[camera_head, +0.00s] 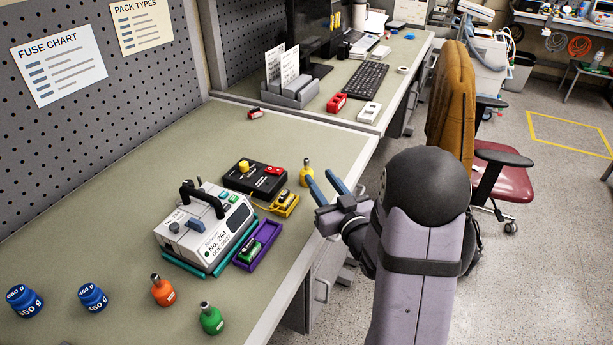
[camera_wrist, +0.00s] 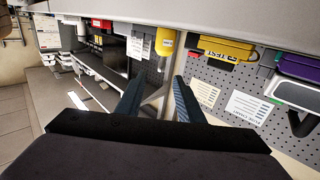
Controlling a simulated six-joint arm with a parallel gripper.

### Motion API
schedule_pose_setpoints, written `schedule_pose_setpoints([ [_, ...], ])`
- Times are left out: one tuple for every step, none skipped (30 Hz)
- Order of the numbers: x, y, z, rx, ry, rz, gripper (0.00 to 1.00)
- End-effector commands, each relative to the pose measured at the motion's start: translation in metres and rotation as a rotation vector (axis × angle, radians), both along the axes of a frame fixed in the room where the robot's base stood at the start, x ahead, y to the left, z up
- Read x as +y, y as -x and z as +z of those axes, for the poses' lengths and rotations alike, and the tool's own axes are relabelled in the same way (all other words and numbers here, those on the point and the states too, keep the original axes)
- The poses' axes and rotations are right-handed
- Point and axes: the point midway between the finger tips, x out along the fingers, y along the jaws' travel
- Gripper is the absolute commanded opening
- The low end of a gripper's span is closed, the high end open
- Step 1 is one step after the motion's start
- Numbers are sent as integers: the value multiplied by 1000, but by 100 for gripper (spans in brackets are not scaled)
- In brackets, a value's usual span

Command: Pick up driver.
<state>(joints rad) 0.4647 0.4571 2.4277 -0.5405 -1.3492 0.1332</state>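Three small stubby pieces that look like drivers, each with a coloured body and a metal top, stand on the bench: a yellow one (camera_head: 306,174) near the bench's right edge, an orange one (camera_head: 163,291) and a green one (camera_head: 211,320) at the front. I cannot tell which one the task means. My gripper (camera_head: 318,171) is open and empty, just right of the yellow driver at the bench edge. In the wrist view, which is upside down, the yellow driver (camera_wrist: 166,41) shows beyond the gap between my two blue fingers (camera_wrist: 158,80), apart from them.
A grey-white pump (camera_head: 205,230) with a black handle stands mid-bench. Beside it are a purple tray (camera_head: 243,264), a yellow tray (camera_head: 291,208) and a black box (camera_head: 266,186) with yellow knob. Two blue weights (camera_head: 92,297) stand front left. A chair (camera_head: 452,105) is at the right.

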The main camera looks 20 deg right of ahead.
Motion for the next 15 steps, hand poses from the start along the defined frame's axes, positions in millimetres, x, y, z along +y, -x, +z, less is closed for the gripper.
schedule_pose_setpoints([
  [1,-5,1,1,0,3,34],
  [2,-7,1,1,0,3,34],
  [1,-10,1,1,0,2,34],
  [1,-11,1,0,0,1,34],
  [1,-12,1,0,0,0,34],
  [1,-13,0,0,0,0,34],
  [1,-13,0,0,0,0,34],
  [1,-13,0,0,0,0,34],
  [2,-14,1,0,0,0,34],
  [2,-16,1,0,0,1,34],
  [3,-18,1,1,-1,2,34],
  [4,-22,2,0,0,3,34],
  [4,-25,3,0,0,3,34],
  [5,-29,3,0,-1,3,34],
  [5,-34,3,1,-1,2,34],
])
